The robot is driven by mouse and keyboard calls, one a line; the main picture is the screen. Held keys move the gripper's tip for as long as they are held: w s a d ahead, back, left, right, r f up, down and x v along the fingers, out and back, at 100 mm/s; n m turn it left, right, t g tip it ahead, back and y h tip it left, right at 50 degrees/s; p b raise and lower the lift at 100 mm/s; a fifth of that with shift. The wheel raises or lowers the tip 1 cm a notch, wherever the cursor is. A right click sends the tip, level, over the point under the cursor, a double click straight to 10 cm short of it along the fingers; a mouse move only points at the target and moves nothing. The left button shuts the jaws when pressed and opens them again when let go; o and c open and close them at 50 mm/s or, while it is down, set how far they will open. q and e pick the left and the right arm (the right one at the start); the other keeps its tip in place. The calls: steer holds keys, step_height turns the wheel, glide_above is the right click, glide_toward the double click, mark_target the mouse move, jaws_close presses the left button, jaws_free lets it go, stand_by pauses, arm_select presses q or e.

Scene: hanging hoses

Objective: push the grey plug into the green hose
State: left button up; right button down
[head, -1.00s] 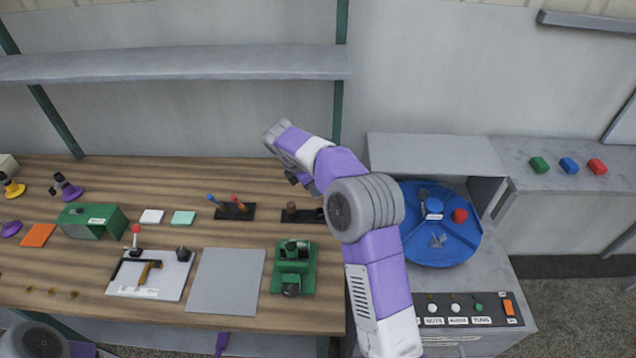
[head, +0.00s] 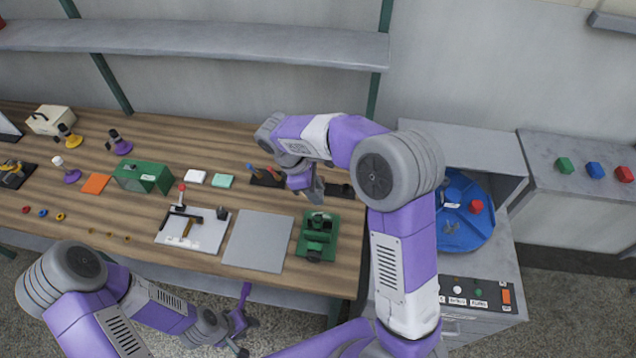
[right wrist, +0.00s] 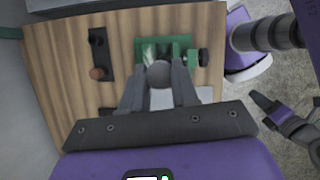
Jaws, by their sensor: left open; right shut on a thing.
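In the right wrist view a grey rounded plug (right wrist: 160,74) sits between the fingers of my right gripper (right wrist: 160,88), which is shut on it. The green vise (right wrist: 180,46) lies beyond and below it on the bench. In the head view my right gripper (head: 312,192) hangs over the bench, behind and above the green vise (head: 317,236); the plug cannot be made out there. My left gripper (head: 243,325) is open and empty at the bottom, in front of the bench edge. I cannot make out a green hose in either view.
A dark rack (right wrist: 101,55) with a brown peg stands left of the vise in the right wrist view. A blue turntable (head: 465,215) stands right of my right arm.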

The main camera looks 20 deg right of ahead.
stand_by(0.3)
steer(key=shift+f+b, duration=1.5)
steer(key=shift+f, duration=1.4)
steer(key=shift+p, duration=0.65)
steer(key=shift+f+b, duration=1.05)
steer(key=shift+f, duration=0.8)
steer(key=c, duration=0.8)
jaws_free()
